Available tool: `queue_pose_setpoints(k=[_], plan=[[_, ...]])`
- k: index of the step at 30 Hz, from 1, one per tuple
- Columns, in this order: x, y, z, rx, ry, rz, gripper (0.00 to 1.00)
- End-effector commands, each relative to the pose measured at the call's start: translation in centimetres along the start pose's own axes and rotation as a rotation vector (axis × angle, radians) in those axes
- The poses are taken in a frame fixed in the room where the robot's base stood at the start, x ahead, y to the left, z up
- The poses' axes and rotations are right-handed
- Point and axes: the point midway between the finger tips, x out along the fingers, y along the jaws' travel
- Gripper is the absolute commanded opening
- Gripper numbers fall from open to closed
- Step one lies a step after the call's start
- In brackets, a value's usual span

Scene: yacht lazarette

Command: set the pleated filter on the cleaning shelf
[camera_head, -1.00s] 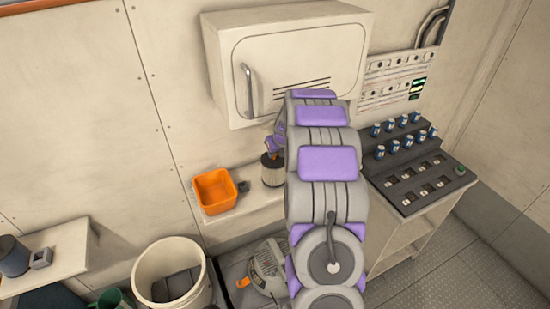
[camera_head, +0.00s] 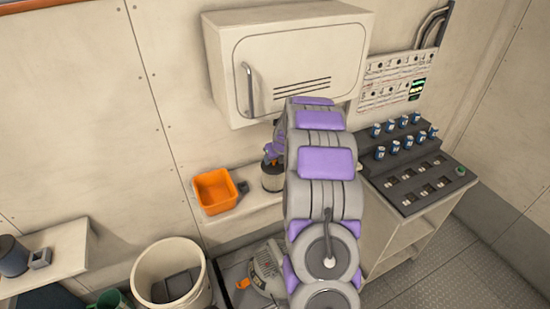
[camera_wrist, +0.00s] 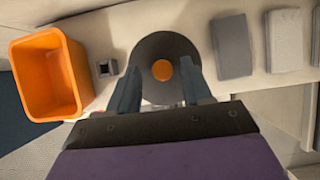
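The pleated filter (camera_head: 272,178) is a short cylinder with a dark end and a pale pleated side. In the wrist view its dark round top with an orange centre (camera_wrist: 162,70) sits between my fingers. The filter is upright at the pale cleaning shelf (camera_head: 248,211) below the wall cabinet. I cannot tell whether its base touches the shelf. My arm hides the shelf's right part in the head view.
An orange bin (camera_head: 216,191) stands left of the filter, with a small dark block (camera_head: 243,187) between them. Grey blocks (camera_wrist: 232,46) lie to the right in the wrist view. The cabinet (camera_head: 290,60) overhangs. A white bucket (camera_head: 172,276) stands below left.

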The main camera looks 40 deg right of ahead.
Motion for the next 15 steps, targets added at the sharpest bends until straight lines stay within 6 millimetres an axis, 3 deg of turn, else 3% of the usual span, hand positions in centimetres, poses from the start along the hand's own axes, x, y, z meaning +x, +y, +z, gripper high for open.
queue_pose_setpoints(k=[8,15], plan=[[-0.4,-0.1,0.0,0.001,0.000,0.001,0.49],[-3.6,-0.2,-0.1,0.003,-0.003,0.000,0.49]])
